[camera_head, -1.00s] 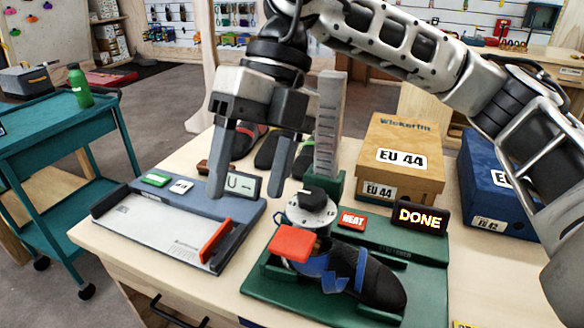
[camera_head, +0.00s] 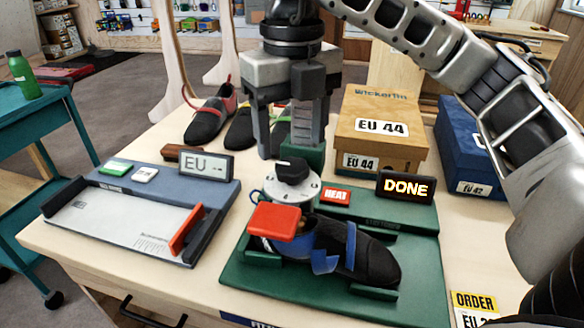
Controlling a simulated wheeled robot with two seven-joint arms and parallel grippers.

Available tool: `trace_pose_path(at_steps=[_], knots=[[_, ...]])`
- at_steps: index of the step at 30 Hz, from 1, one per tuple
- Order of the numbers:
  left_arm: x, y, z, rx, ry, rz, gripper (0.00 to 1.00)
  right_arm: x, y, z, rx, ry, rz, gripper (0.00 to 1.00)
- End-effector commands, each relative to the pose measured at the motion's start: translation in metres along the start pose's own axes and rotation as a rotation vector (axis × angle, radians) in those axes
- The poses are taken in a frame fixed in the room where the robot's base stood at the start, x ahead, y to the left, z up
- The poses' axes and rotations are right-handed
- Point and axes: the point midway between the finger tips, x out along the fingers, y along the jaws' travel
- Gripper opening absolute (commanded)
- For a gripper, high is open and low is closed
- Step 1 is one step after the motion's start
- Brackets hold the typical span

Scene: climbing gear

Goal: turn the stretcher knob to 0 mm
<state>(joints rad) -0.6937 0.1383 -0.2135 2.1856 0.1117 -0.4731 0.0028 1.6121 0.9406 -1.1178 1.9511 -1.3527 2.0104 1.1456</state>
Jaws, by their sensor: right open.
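The stretcher knob (camera_head: 291,171) is a black knob on a round white dial (camera_head: 293,188) on the green stretcher base (camera_head: 416,245). Its exact setting is too small to read. A dark shoe with blue straps (camera_head: 375,262) sits on the stretcher, with a red block (camera_head: 279,222) at its left end. The display (camera_head: 406,187) reads DONE, next to a red HEAT button (camera_head: 336,196). My right gripper (camera_head: 281,152) points down with its fingers apart, empty, just behind and above the knob. My left gripper is not in view.
A measuring device (camera_head: 140,222) with an EU display (camera_head: 206,166) lies at the left. Shoes (camera_head: 209,120) stand behind. An EU 44 box (camera_head: 382,125) and a blue box (camera_head: 456,145) stand at back right. An order card (camera_head: 475,302) lies at front right.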

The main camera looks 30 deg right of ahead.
Motion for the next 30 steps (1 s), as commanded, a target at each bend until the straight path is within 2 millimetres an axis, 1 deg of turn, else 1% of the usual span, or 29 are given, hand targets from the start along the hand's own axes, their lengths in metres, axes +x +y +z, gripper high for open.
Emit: trace_pose_path(at_steps=[1, 3, 7, 12, 19, 20, 21, 23, 24, 30], knots=[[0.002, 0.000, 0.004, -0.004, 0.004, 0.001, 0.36, 0.014, 0.000, -0.001, -0.001, 0.004, 0.001, 0.64], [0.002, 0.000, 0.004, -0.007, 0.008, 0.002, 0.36, 0.024, 0.000, -0.001, -0.001, 0.003, 0.000, 0.64], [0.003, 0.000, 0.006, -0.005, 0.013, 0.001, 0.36, 0.036, 0.000, 0.000, -0.001, 0.001, 0.001, 0.64], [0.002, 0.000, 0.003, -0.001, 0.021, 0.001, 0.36, 0.042, 0.000, 0.000, -0.001, 0.000, 0.001, 0.64], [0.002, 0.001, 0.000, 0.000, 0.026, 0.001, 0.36, 0.042, 0.000, 0.000, -0.001, 0.000, 0.001, 0.64], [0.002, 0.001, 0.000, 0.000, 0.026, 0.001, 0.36, 0.042, 0.000, 0.000, -0.001, 0.000, 0.001, 0.59], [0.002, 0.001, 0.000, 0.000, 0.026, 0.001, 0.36, 0.042, 0.000, 0.000, -0.001, 0.000, 0.001, 0.48], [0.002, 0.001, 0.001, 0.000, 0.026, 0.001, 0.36, 0.042, 0.000, 0.000, -0.001, 0.000, 0.001, 0.31], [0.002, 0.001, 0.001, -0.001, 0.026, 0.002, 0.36, 0.042, 0.000, 0.000, -0.001, 0.000, 0.001, 0.20], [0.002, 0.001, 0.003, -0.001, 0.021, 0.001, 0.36, 0.042, 0.000, 0.000, -0.005, 0.000, 0.001, 0.20]])
